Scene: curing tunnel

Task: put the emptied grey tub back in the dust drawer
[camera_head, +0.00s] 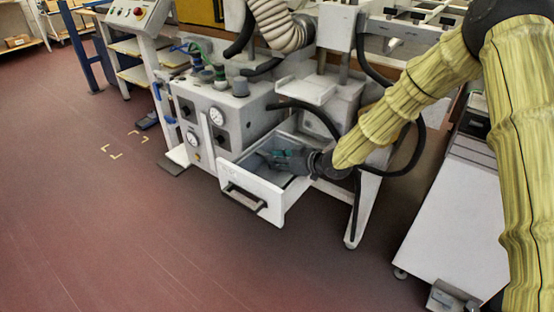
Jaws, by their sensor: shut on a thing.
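The dust drawer (273,206) is pulled out from the white machine, with a black handle on its front. The grey tub (255,164) shows as a blue-grey shape inside the drawer, at its back left. Its outline is small and hard to tell from the drawer's inner walls. My gripper (268,157) reaches in from the right, over the drawer's right side, and is shut on the tub. The fingers and the drawer front hide part of the tub. I cannot tell whether it rests on the drawer floor.
The white machine (232,108) with gauges and hoses stands behind the drawer. A black hose (412,160) loops close to my arm. A machine leg (361,212) stands right of the drawer, and a white cabinet (455,215) farther right. The floor in front is clear.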

